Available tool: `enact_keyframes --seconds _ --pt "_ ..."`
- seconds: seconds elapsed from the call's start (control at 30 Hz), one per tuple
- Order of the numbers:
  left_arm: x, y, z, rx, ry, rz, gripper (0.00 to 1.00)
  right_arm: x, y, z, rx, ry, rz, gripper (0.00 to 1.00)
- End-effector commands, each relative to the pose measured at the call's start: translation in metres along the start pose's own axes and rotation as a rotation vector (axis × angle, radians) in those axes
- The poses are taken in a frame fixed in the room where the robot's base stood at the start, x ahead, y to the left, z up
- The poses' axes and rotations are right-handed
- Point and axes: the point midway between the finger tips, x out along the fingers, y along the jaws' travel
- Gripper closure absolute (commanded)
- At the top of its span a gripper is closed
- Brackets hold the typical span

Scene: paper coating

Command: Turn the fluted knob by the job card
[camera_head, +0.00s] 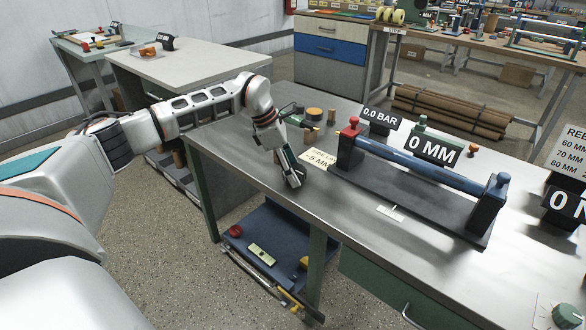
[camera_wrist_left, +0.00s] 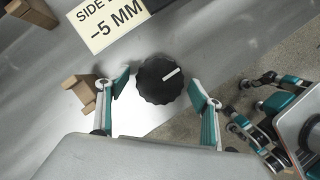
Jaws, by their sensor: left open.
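A black fluted knob (camera_wrist_left: 159,81) with a white pointer line sits at the table edge in the left wrist view. My left gripper (camera_wrist_left: 160,92) is open, with one finger on each side of the knob and a visible gap at both sides. In the head view my left gripper (camera_head: 293,178) is low over the table's left edge and hides the knob. The job card (camera_wrist_left: 108,20), reading -5 MM, lies just beyond the knob; it also shows in the head view (camera_head: 318,158), partly covered.
A long blue roller (camera_head: 425,166) on a black stand, with a 0 MM display (camera_head: 434,149), is right of the card. A 0.0 BAR display (camera_head: 381,118) stands behind. Small wooden blocks (camera_wrist_left: 82,92) are near the left finger. A green knob (camera_head: 568,316) is at bottom right.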

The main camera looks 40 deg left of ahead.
Motion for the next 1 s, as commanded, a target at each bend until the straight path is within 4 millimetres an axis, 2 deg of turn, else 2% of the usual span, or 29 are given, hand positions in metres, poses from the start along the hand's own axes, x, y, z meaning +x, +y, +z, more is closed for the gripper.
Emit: enact_keyframes --seconds 0.17,0.2,0.33,0.57,0.9,0.93,1.0 --pt "-0.001 0.000 0.001 0.000 -0.001 0.001 0.34 0.000 0.001 -0.001 0.000 0.001 0.001 1.00" --pt "-0.001 0.000 0.001 0.000 -0.001 0.001 0.39 0.000 0.001 -0.001 0.000 0.001 0.002 1.00" --pt "-0.001 0.000 0.000 0.000 -0.001 0.001 0.73 0.000 0.002 -0.001 0.001 0.001 0.004 1.00" --pt "-0.001 0.000 0.001 -0.004 -0.001 0.002 0.73 0.000 0.004 -0.003 0.000 0.003 0.008 1.00" --pt "-0.008 -0.001 0.004 -0.119 -0.005 0.055 0.73 -0.004 0.014 -0.020 -0.006 0.023 0.026 1.00" --pt "-0.009 -0.001 0.004 -0.138 -0.005 0.064 0.73 -0.004 0.015 -0.019 -0.005 0.017 0.028 1.00" --pt "-0.010 -0.002 0.005 -0.189 -0.007 0.085 0.73 -0.010 0.010 0.000 0.006 -0.022 0.025 1.00"
